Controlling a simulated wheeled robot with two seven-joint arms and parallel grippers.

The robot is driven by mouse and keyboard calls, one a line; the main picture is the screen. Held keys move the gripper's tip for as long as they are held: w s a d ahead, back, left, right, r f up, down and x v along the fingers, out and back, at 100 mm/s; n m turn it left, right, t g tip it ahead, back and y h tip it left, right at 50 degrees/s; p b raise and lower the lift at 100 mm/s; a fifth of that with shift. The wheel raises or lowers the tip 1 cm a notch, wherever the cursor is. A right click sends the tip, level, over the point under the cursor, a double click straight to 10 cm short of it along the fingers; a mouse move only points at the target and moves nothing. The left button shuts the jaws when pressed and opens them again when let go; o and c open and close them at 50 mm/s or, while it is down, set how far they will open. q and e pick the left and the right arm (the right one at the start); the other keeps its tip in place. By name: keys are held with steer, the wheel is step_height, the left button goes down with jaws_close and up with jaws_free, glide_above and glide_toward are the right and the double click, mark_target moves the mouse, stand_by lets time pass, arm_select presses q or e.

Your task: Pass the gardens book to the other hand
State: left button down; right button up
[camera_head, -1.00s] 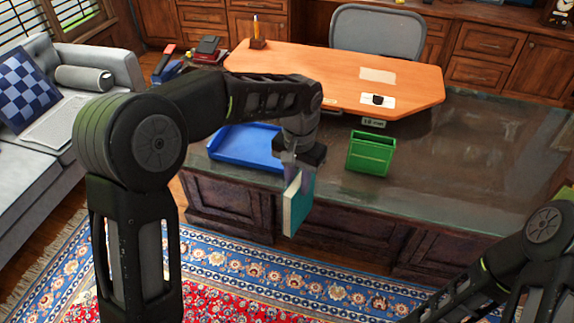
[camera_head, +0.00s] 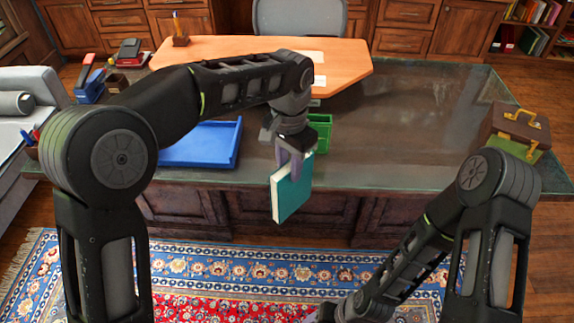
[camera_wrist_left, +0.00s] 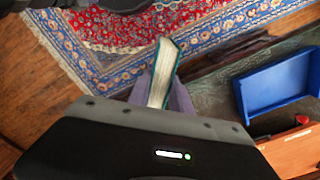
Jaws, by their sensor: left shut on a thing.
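A teal hardcover book (camera_head: 292,190) hangs tilted from my left gripper (camera_head: 294,160), in front of the desk's near edge. No title is legible on it, so I cannot confirm that it is the gardens book. The left wrist view shows the pale page edges of the book (camera_wrist_left: 161,75) between the two fingers of my left gripper (camera_wrist_left: 162,92). The left gripper is shut on it. My right arm comes in at the lower right and reaches down to the bottom edge. Its gripper fingers are not visible, and the book is well above and left of that arm.
The dark desk (camera_head: 400,150) runs behind the book. On it are a blue tray (camera_head: 205,160), a green holder (camera_head: 322,135) partly behind my left gripper, and a brown and green case (camera_head: 515,130) at right. Free space lies over the patterned rug (camera_head: 250,275).

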arm_select(q)
steer(key=d+f, duration=0.4)
steer(key=d, duration=0.3)
steer(key=shift+f, duration=0.4)
steer(key=shift+a, duration=0.1)
steer(key=a+r+n, duration=0.1)
steer(key=a+n, duration=0.1)
steer(key=a+r+n, duration=0.3)
steer(key=a+r, duration=0.1)
steer(key=a, duration=0.1)
steer(key=shift+n, duration=0.4)
